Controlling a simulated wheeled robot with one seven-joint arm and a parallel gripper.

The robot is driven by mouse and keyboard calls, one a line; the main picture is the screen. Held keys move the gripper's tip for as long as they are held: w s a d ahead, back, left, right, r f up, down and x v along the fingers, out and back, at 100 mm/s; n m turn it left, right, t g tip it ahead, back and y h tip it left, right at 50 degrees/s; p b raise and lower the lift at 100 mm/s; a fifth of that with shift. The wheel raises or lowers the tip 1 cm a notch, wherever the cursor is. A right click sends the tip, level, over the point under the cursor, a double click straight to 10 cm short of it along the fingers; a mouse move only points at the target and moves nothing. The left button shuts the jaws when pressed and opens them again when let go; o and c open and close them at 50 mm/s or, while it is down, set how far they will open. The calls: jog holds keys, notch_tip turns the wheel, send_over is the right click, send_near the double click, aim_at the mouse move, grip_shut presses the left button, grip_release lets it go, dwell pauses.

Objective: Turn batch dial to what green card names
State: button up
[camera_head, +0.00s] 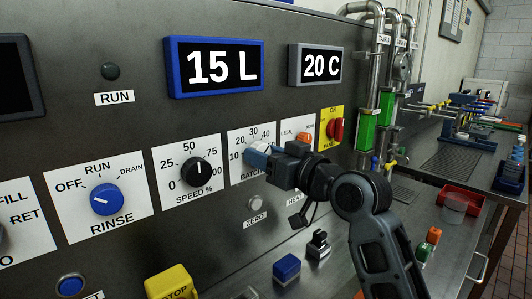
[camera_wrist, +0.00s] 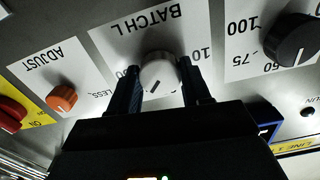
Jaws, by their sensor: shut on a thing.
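The batch dial (camera_wrist: 160,72) is a pale round knob with a dark pointer mark on the white BATCH L plate (camera_wrist: 120,42), seen upside down in the wrist view. My gripper (camera_wrist: 163,84) has a dark finger on each side of the dial and is shut on it. In the head view my gripper (camera_head: 264,158) reaches the panel from the right and covers much of the dial and its scale; 10, 20, 30 and 40 show. The blue-framed display (camera_head: 214,67) reads 15 L. I cannot make out a green card.
The speed dial (camera_head: 196,172) and blue rinse dial (camera_head: 105,200) sit to the left. The orange adjust knob (camera_wrist: 62,98) and red panel switch (camera_head: 337,130) sit to the right. Below are the ZERO button (camera_head: 254,203) and a yellow STOP box (camera_head: 172,282).

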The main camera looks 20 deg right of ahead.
jog(key=shift+f, duration=0.1)
dwell(0.3)
jog(key=o, duration=1.1)
jog(key=shift+c, duration=0.2)
jog(key=b+v, duration=0.1)
jog(key=v, duration=0.7)
jog(key=shift+b, duration=0.3)
